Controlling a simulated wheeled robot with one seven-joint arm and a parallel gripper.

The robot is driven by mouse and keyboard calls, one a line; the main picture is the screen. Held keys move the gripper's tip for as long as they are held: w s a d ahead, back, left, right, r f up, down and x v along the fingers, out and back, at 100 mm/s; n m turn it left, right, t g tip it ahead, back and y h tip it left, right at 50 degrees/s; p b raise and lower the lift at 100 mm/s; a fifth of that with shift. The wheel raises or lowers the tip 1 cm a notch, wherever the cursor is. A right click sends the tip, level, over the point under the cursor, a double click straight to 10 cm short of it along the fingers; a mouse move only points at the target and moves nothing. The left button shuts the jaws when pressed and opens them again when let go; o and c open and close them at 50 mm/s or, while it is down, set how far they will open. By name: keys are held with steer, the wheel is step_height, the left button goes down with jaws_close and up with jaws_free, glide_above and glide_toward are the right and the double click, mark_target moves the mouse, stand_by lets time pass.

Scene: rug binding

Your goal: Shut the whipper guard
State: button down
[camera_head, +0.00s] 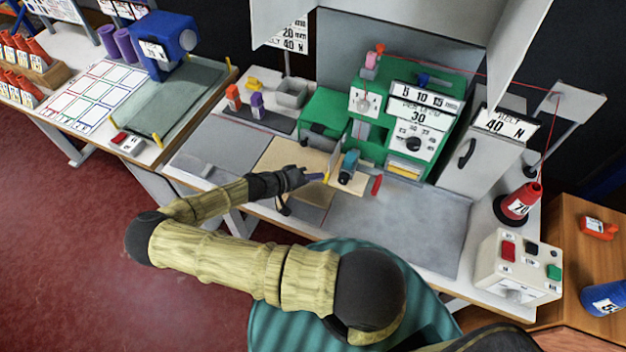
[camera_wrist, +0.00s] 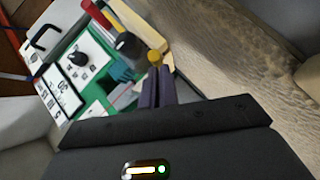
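The green binding machine (camera_head: 400,120) stands at the back of the white bench, with dials and number plates on its front. A thin pale upright plate (camera_head: 335,158) stands at its left front; I cannot tell for certain whether this is the whipper guard. My gripper (camera_head: 318,177) is just left of this plate, low over the bench. In the wrist view my gripper's dark purple fingers (camera_wrist: 157,85) are close together. A yellow knob (camera_wrist: 154,57) is right at their tips; I see nothing clearly held between them. A teal and dark part (camera_head: 349,167) sits just right of the plate.
A grey box with a black handle (camera_head: 467,153) stands right of the machine. A red-black cone (camera_head: 518,204) and a button box (camera_head: 515,268) are at the bench's right end. A red strip (camera_head: 376,185) lies nearby. The grey mat (camera_head: 420,230) in front is clear.

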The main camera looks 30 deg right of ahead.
steer(key=shift+s+d+f+g, duration=0.2)
steer(key=shift+s+d+g, duration=0.15)
steer(key=shift+s, duration=0.2)
steer(key=shift+r, duration=0.1)
steer(key=shift+r+p, duration=0.4)
steer(key=shift+r, duration=0.35)
steer(key=shift+w+r, duration=0.1)
steer(key=shift+r, duration=0.05)
steer(key=shift+w+a+r, duration=0.1)
steer(key=shift+w+a, duration=0.1)
steer(key=w+a+r, duration=0.1)
steer(key=w+a, duration=0.1)
steer(key=shift+w+a+r+b, duration=0.25)
steer(key=shift+w+r+b, duration=0.05)
steer(key=shift+r, duration=0.05)
steer(key=b+v, duration=0.2)
steer(key=v, duration=0.7)
steer(key=shift+s+a+r+b, duration=0.15)
steer(key=shift+s+r+b, duration=0.05)
steer(key=shift+b, duration=0.1)
